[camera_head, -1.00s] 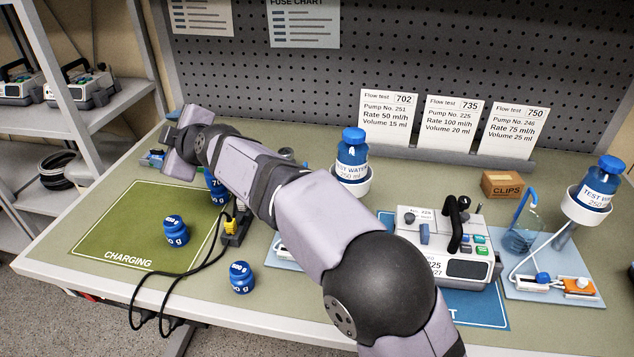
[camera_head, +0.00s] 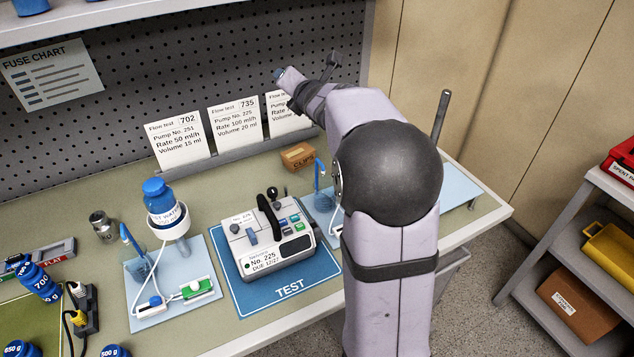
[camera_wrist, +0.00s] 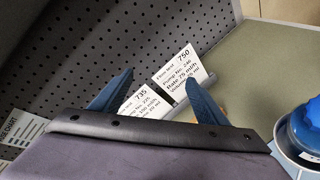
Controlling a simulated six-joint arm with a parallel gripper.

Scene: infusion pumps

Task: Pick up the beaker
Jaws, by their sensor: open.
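A clear beaker (camera_head: 143,268) stands on the pale blue mat left of the pump in the head view, with a blue hooked tube in it. A second clear beaker (camera_head: 319,200) with a blue tube stands right of the pump, partly hidden by my arm. My gripper (camera_head: 281,76) is raised at the back, in front of the pegboard and above the flow test cards, away from both beakers. In the wrist view its two blue fingers (camera_wrist: 160,76) are spread apart with nothing held between them. No beaker shows in the wrist view.
The pump (camera_head: 268,238) sits on the blue TEST mat (camera_head: 290,290). A water bottle (camera_head: 160,200) stands in a holder above the left mat; another blue-capped bottle (camera_wrist: 308,130) is at the wrist view's right edge. A CLIPS box (camera_head: 298,157) lies near the cards.

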